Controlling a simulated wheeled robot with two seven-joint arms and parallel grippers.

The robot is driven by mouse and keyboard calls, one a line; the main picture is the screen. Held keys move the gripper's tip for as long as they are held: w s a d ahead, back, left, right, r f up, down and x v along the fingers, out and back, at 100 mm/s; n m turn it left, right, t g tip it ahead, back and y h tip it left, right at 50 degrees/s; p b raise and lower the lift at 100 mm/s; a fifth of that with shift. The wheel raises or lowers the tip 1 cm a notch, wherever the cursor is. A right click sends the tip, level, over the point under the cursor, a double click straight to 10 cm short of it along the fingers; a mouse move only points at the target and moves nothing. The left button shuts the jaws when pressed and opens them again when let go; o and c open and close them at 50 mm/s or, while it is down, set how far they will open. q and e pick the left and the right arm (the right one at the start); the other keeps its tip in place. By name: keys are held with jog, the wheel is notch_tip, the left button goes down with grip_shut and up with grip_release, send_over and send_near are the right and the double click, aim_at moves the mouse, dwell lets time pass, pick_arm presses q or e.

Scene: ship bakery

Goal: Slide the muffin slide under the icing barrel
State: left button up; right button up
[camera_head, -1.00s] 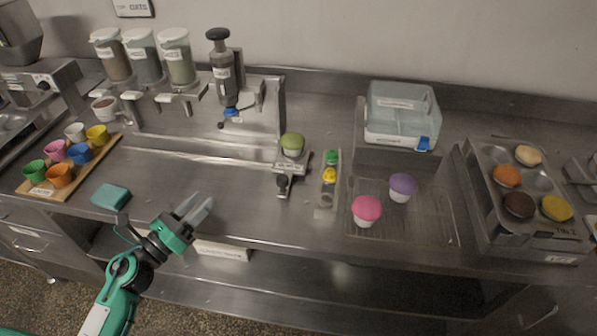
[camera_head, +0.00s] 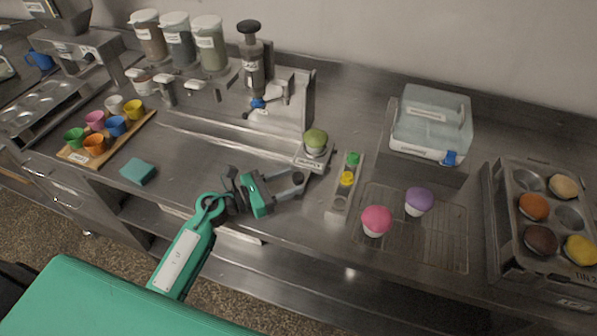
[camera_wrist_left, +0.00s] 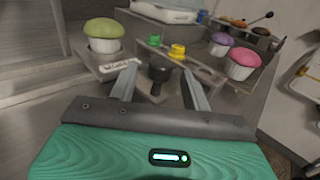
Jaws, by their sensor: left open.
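The muffin slide (camera_head: 309,163) is a small metal plate on a rail, with a green-topped muffin (camera_head: 316,142) standing upright on it. The icing barrel (camera_head: 253,68), metal with a black cap, is on the dispenser behind and to the left, so the muffin is not under it. My left gripper (camera_head: 298,183) is open at the front of the slide. In the left wrist view, the slide's dark knob (camera_wrist_left: 160,68) is between the spread fingers, and the muffin (camera_wrist_left: 104,34) is beyond the left finger. In the head view the gripper hides the knob. My right gripper is not in view.
A narrow rack with green and yellow caps (camera_head: 347,178) stands just right of the slide. Pink (camera_head: 376,220) and purple (camera_head: 418,200) muffins are on a wire grid. Colored cups (camera_head: 95,144) and a teal sponge (camera_head: 138,171) are at left. Clear counter lies left of the slide.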

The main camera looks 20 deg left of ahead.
aim_at(298, 178)
pick_arm(q)
jog(key=shift+p+x, duration=0.35)
jog(key=shift+x, duration=1.2)
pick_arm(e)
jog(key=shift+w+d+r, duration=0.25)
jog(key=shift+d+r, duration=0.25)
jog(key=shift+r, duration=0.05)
pick_arm(q)
grip_shut()
jog(key=shift+a, duration=0.1)
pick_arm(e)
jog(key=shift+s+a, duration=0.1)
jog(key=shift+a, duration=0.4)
